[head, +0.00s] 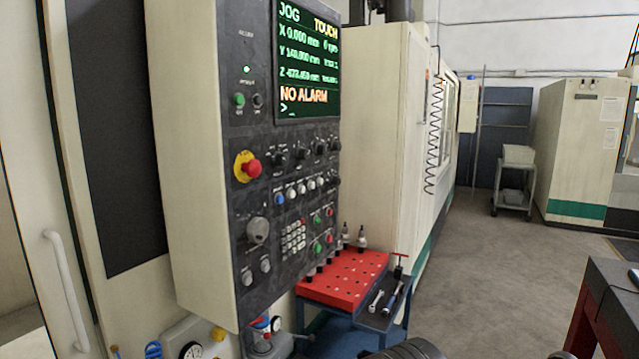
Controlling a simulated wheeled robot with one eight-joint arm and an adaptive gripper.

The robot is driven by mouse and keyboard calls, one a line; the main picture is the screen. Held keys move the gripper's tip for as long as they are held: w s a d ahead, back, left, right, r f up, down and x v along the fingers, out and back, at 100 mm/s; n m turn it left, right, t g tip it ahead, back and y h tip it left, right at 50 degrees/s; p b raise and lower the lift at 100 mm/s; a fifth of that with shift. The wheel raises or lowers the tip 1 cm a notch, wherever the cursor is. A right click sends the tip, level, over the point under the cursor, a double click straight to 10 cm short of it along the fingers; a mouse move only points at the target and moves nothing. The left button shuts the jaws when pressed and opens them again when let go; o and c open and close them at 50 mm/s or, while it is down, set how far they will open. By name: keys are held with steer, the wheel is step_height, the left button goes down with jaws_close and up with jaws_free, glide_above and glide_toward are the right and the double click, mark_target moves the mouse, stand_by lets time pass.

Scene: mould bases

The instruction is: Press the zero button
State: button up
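The machine's control panel (290,135) stands at the left centre, facing right, with a lit screen (308,60) at its top. The screen reads JOG, TOUCH, X 0.000 and NO ALARM. A small keypad of pale keys (294,237) sits low on the panel. Its key labels are too small to read, so I cannot tell which button is zero. A row of round buttons, blue (280,199) at its left end and several white ones, runs above the keypad. My gripper is not recognisable in this view.
A red emergency stop (252,169) on yellow sits on the panel's left. A red tool rack (345,278) on a blue cart stands below right of the panel. A dark bench (612,290) is at the right edge. The grey floor (490,270) between is clear.

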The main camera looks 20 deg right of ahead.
jaws_close()
stand_by(1.4)
